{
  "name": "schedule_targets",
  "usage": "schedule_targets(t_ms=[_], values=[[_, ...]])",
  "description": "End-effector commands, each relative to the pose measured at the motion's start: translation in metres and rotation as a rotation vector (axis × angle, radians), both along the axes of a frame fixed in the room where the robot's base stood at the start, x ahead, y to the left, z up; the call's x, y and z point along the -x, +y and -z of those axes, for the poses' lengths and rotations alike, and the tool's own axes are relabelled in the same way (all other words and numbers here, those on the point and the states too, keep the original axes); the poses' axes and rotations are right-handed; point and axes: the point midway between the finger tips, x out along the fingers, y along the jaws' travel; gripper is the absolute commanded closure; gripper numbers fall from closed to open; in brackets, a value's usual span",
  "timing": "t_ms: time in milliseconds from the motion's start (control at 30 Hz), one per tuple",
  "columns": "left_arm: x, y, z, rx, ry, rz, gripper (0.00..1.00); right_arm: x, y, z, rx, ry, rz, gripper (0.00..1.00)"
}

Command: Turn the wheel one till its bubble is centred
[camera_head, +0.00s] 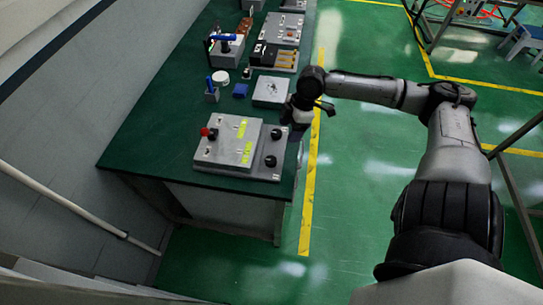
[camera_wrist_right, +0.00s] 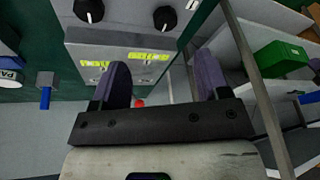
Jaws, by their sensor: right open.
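A grey control box (camera_head: 227,158) sits at the near end of the green bench. It carries two black knobs, an upper one (camera_head: 276,134) and a lower one (camera_head: 271,161), and two yellow-green strips (camera_head: 242,128). Which knob is wheel one, and any bubble, are too small to tell. In the right wrist view the knobs (camera_wrist_right: 88,10) (camera_wrist_right: 165,18) and strips (camera_wrist_right: 150,57) show beyond the fingers. My right gripper (camera_wrist_right: 163,78) is open and empty, apart from the knobs; in the head view it (camera_head: 299,113) hangs by the bench's right edge. My left gripper is out of view.
A red button (camera_head: 205,132) stands on the box's left side.

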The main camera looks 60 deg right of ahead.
Motion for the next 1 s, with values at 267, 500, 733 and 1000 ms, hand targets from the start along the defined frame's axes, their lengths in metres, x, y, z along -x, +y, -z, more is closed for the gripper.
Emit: schedule_targets(t_ms=[267,500,733,1000], values=[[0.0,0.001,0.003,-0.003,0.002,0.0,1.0,-0.005,0.009,0.0,-0.01,-0.088,-0.177,0.31],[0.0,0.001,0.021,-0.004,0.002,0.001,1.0,-0.011,0.018,0.031,-0.005,-0.09,-0.188,0.31],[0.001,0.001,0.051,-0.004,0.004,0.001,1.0,-0.021,0.032,0.072,-0.007,-0.092,-0.186,0.31],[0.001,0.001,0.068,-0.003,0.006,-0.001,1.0,-0.028,0.043,0.101,-0.008,-0.092,-0.184,0.31]])
